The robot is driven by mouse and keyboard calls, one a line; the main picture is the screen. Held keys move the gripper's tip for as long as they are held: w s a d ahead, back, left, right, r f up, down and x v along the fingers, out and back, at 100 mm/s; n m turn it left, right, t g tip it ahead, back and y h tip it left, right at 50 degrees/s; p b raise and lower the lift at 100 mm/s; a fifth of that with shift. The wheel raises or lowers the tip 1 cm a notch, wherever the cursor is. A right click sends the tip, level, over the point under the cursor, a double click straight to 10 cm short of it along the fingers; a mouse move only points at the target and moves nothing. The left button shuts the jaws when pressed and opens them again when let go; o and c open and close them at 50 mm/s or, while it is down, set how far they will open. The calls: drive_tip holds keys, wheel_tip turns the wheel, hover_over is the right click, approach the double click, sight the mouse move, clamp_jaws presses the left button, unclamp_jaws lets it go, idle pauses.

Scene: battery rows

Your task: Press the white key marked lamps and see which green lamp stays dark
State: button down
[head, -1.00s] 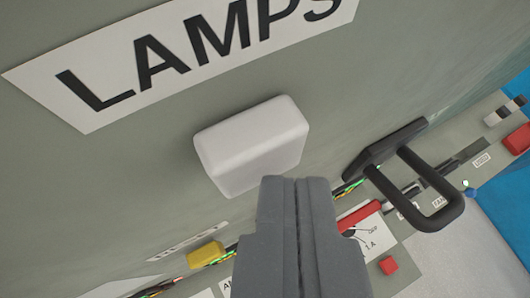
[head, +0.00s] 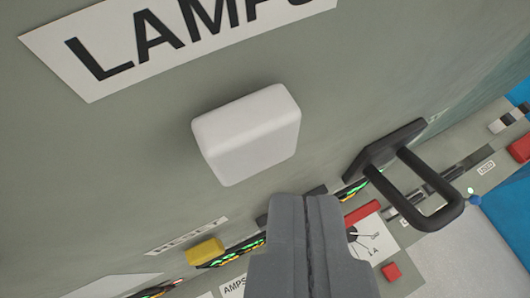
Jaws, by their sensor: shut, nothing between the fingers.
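The white key (head: 247,135) stands out from a grey-green panel, below a white label (head: 150,38) reading LAMPS, cut off by the top of the head view. My gripper (head: 306,200) is shut and empty. Its tips show just below and right of the key, with a small gap between them in the picture. I cannot tell how far they are from the panel. Small green lights (head: 355,190) show among coloured wires behind the gripper. I cannot tell which of them are lamps or whether any is dark.
A black handle (head: 405,180) juts out at the right of the key. A yellow key (head: 206,251) sits lower left under a small label. A dial meter (head: 370,240), a red block (head: 391,271) and blue surfaces (head: 505,220) lie lower right.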

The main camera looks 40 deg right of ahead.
drive_tip(key=s+b, duration=0.1)
drive_tip(key=s, duration=0.1)
drive_tip(key=s+a+b, duration=0.1)
drive_tip(key=s, duration=0.2)
drive_tip(key=shift+a, duration=0.1)
idle(0.4)
drive_tip(key=shift+w, duration=0.1)
idle(1.0)
